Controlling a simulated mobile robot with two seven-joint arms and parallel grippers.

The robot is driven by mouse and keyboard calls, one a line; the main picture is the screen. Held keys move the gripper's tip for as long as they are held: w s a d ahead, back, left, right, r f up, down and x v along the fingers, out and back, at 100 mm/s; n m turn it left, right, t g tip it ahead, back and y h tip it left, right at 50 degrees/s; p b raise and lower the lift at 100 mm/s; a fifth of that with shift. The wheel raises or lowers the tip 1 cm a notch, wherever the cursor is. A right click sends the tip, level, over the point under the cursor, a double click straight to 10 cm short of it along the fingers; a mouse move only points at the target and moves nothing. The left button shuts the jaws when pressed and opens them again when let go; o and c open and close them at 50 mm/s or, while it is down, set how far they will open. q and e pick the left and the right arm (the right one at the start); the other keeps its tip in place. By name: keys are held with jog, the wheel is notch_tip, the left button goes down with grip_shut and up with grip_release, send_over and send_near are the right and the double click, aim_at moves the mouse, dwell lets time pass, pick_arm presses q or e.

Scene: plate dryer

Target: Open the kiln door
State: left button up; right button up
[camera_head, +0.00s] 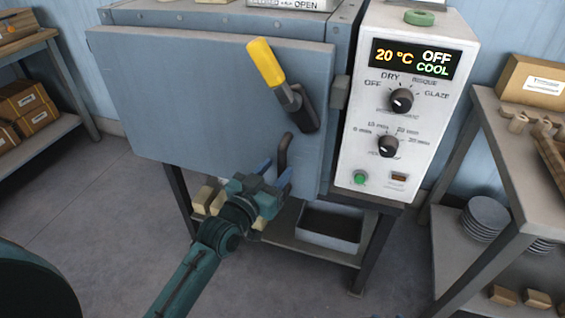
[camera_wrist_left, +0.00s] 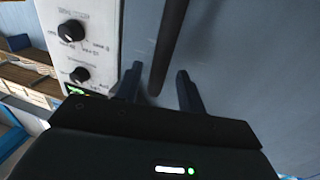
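The kiln door (camera_head: 190,100) is a large blue-grey panel on the front of the kiln. I cannot tell whether a gap stands at its edge. A latch lever with a yellow grip (camera_head: 266,62) tilts up and left on the door. Below it is a dark curved pull handle (camera_head: 283,148). My left gripper (camera_head: 275,172) is at the handle's lower end, with its fingers apart. In the left wrist view the dark handle bar (camera_wrist_left: 169,45) runs down between the open fingers (camera_wrist_left: 158,88), with no clear contact. My right gripper is not in view.
The white control panel (camera_head: 350,150) right of the door reads 20 °C, OFF, COOL. A shelf unit (camera_head: 505,170) with plates (camera_head: 485,215) stands at the right. Another shelf (camera_head: 45,135) with boxes stands at the left. Open floor (camera_head: 110,210) lies before the kiln's left side.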

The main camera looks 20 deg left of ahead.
aim_at(280, 166)
pick_arm(q)
jog(key=shift+x, duration=1.8)
jog(key=shift+c, duration=0.6)
grip_shut()
